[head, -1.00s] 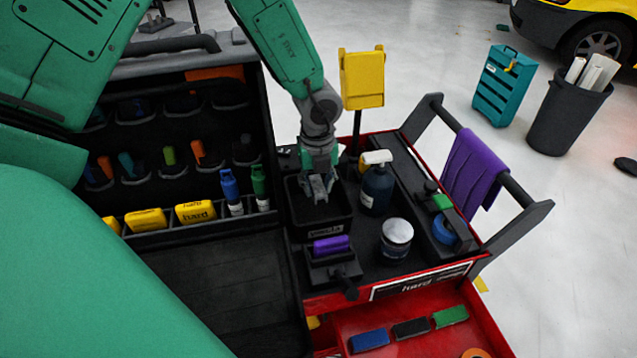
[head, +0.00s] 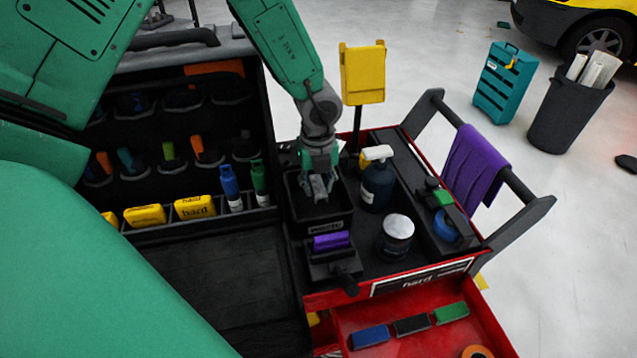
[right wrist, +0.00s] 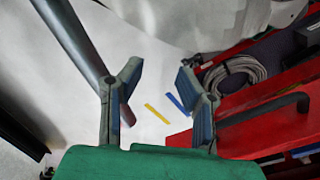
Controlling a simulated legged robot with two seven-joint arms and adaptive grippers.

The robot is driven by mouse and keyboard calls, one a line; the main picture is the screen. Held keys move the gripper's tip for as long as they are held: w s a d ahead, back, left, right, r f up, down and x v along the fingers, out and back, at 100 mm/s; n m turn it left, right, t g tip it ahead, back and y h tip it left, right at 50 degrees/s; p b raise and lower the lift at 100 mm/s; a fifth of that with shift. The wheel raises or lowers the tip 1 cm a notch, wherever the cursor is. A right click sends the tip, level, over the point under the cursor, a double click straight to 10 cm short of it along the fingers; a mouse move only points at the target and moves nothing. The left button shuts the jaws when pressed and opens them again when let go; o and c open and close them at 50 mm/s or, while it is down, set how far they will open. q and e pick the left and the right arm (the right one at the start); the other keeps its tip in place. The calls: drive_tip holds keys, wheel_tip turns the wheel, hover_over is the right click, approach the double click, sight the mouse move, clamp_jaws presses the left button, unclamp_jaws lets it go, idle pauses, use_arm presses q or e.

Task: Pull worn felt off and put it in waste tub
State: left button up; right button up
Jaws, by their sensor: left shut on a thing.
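The black waste tub (head: 322,222) stands on the cart top, with a label on its front. My left gripper (head: 318,189) points down into the mouth of the tub. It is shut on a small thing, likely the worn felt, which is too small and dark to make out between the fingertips. A purple block (head: 331,242) sits in a black holder (head: 333,268) just in front of the tub. My right gripper (right wrist: 160,100) shows in the right wrist view, open and empty, above the floor beside the red cart.
A spray bottle (head: 377,185) and a white-lidded jar (head: 396,238) stand right of the tub. A yellow panel on a post (head: 362,75) rises behind. Yellow blocks (head: 195,207) and bottles line the rack at left.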

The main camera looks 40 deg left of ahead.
use_arm(q)
drive_tip(key=o, duration=0.9)
wheel_tip(320, 180, up, 12)
